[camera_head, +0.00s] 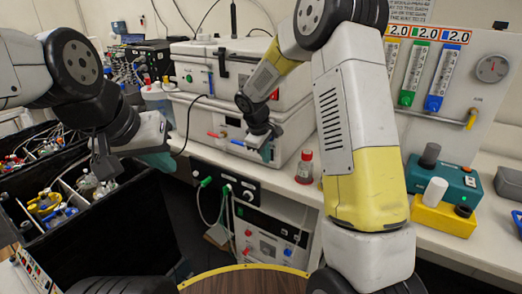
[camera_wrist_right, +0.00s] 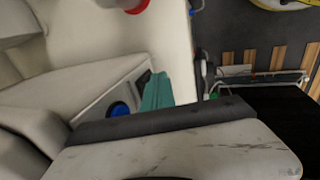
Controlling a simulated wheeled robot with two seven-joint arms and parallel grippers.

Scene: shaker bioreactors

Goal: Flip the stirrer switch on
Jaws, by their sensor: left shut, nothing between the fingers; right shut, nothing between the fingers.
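No label in view lets me tell which control is the stirrer switch. The lower white box (camera_head: 200,119) on the bench has a dark panel part, a red lever (camera_head: 215,135) and a blue lever (camera_head: 238,143) on its front. My right gripper (camera_head: 266,153) is shut and empty in front of the right part of that box. Its teal fingertips (camera_wrist_right: 157,92) show in the right wrist view, close to a pale panel with a round blue part (camera_wrist_right: 118,109) and a small dark part. Contact cannot be told.
A teal device (camera_head: 452,184) and a yellow block (camera_head: 440,216) stand further right. Black bins (camera_head: 115,218) with bottles are at left. A control unit (camera_head: 268,236) with knobs sits under the bench.

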